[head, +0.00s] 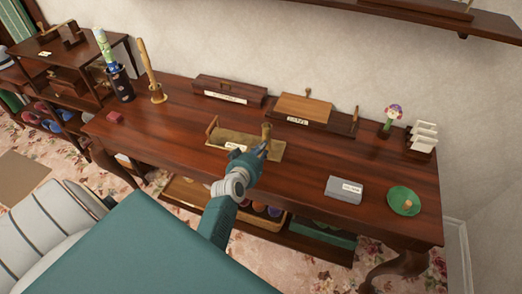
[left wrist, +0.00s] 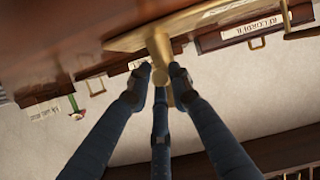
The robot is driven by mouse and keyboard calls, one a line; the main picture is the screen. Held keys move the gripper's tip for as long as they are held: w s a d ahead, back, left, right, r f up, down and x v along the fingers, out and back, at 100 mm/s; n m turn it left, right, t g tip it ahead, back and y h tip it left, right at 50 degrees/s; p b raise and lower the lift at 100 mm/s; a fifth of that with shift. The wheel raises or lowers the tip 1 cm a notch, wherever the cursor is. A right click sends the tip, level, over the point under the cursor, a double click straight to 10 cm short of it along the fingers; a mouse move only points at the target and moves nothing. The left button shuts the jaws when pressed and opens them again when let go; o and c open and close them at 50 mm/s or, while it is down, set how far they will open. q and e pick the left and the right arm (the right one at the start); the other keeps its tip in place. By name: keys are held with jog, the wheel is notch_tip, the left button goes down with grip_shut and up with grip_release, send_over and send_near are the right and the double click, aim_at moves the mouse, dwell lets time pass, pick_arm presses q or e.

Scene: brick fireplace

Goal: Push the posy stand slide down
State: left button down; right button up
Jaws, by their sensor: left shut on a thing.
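The item that looks most like the posy stand (head: 392,117) has a purple and white flower head on a green stem. It stands at the back right of the wooden table (head: 330,165). My left gripper (head: 263,150) is away from it, at the middle of the table. In the left wrist view my left gripper (left wrist: 160,82) has its fingers closed around a brass post (left wrist: 160,52). The post rises from a flat brass tray (head: 225,136). No label in view readably names a posy stand. My right gripper is not in view.
A grey box (head: 344,189) and a round green dish (head: 404,200) lie at the right front. Dark wooden boxes (head: 228,90) line the back. The tabletop between grey box and brass tray is clear.

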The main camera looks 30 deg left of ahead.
pick_arm(q)
notch_tip(320, 180, down, 3)
jog(key=shift+s+f+b, duration=0.1)
jog(key=shift+f+b, duration=0.1)
jog(key=shift+b, duration=0.7)
jog(key=c, duration=1.6)
grip_release()
jog(key=shift+r, duration=0.1)
jog(key=v, duration=1.2)
